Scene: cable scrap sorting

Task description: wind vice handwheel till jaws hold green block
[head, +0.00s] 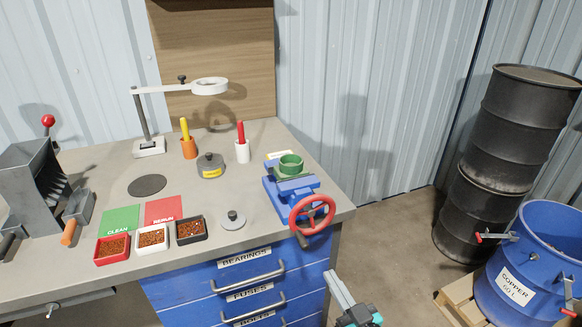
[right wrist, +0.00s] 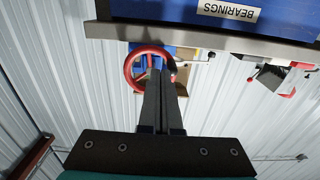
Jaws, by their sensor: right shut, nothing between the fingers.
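The blue vice (head: 277,191) is at the bench's front right corner. Its red handwheel (head: 297,222) faces the front edge. My left gripper is not in view.
The bench top (head: 265,240) carries red, white and black trays of scrap and a round grey weight (head: 232,220). Blue drawers (head: 225,282) with protruding handles are below. A blue copper drum (head: 503,288) stands right on a pallet; the floor between is clear.

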